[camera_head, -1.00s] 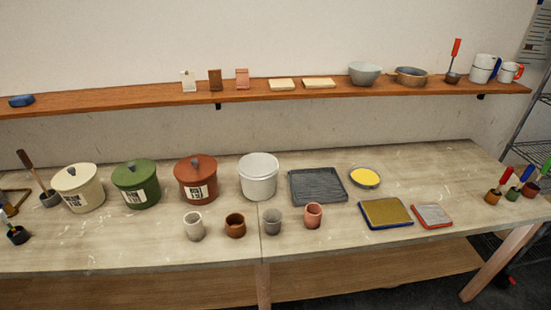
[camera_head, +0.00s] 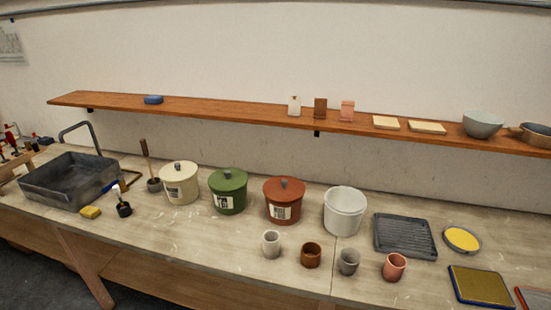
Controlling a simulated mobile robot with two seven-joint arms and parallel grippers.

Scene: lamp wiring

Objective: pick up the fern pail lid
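The green pail (camera_head: 229,195) stands upright on the table between a cream pail (camera_head: 180,187) and a red-brown pail (camera_head: 284,205). Its green lid (camera_head: 229,178), with a dark knob on top, sits on the pail. The cream and red-brown pails also wear lids with dark knobs. A white label with dark print shows on the front of each of these pails. Neither of my grippers is in view.
An open white pail (camera_head: 344,214) stands right of the lidded pails, and small cups (camera_head: 349,261) stand in front. A grey sink (camera_head: 70,181) is at the left, a ribbed tray (camera_head: 404,240) at the right. The shelf (camera_head: 230,112) runs above and behind.

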